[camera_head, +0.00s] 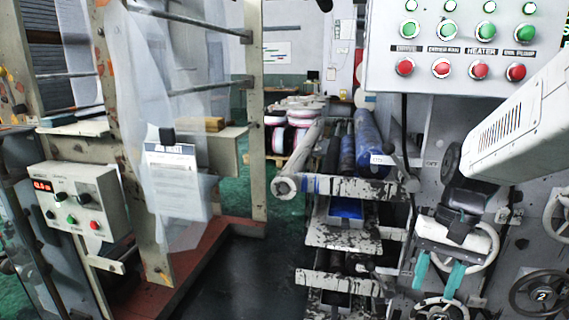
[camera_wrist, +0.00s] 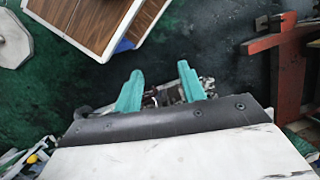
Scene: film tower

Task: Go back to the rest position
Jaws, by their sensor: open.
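My gripper (camera_head: 437,277) hangs from my arm at the lower right of the head view, in front of the machine's handwheels. Its two teal fingers point down and stand apart, with nothing visible between them. In the wrist view my gripper (camera_wrist: 162,92) shows the same teal fingers spread open above a dark green floor. No held object is seen.
A control panel (camera_head: 470,45) with green and red buttons is above my gripper. Rollers (camera_head: 368,145) on a rack stand at centre. A control box (camera_head: 84,206) is at left. A brown-topped table (camera_wrist: 97,22) shows in the wrist view. Dark floor (camera_head: 255,285) lies clear between the machines.

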